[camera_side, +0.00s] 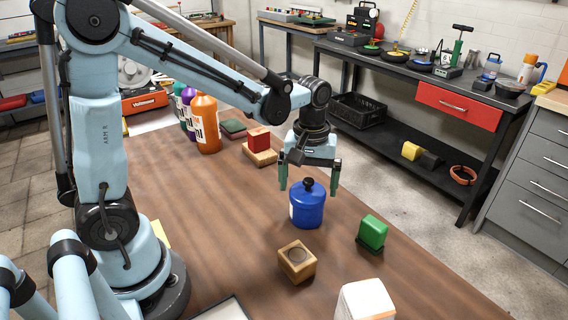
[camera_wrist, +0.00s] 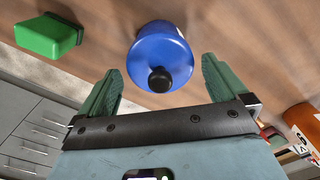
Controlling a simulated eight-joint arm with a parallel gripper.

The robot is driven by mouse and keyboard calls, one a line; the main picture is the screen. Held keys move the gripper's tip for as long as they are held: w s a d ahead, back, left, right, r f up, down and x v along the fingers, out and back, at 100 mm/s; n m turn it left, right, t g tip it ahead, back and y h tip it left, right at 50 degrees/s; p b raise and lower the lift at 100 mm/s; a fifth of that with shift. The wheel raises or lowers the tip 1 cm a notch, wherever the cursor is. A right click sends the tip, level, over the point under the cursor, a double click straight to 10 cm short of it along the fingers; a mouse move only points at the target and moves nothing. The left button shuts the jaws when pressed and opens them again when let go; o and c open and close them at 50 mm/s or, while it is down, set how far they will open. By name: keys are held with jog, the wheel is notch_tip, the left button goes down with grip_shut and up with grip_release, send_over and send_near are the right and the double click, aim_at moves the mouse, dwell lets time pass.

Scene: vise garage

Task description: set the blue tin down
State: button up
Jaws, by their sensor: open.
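The blue tin (camera_side: 307,208) stands upright on the brown wooden table (camera_side: 215,262), with a black knob on its lid. In the wrist view the blue tin (camera_wrist: 160,55) lies between and just beyond the fingertips, its knob toward my gripper. My gripper (camera_side: 309,177) is open above the tin, one finger on either side of the knob at about lid height. In the wrist view my open gripper (camera_wrist: 160,80) shows a clear gap between each finger and the tin. Nothing is held.
A green block (camera_side: 372,233) stands right of the tin, and a wooden block (camera_side: 296,262) with a round recess is in front. A white box (camera_side: 365,300) is at the front edge. A red block (camera_side: 259,139) on wood and an orange bottle (camera_side: 205,124) stand behind left.

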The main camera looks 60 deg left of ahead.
notch_tip(320, 180, up, 8)
jog(key=shift+r, duration=0.1)
jog(key=s+f+m+t, duration=0.2)
jog(key=s+m+t, duration=0.5)
jog(key=m, duration=0.2)
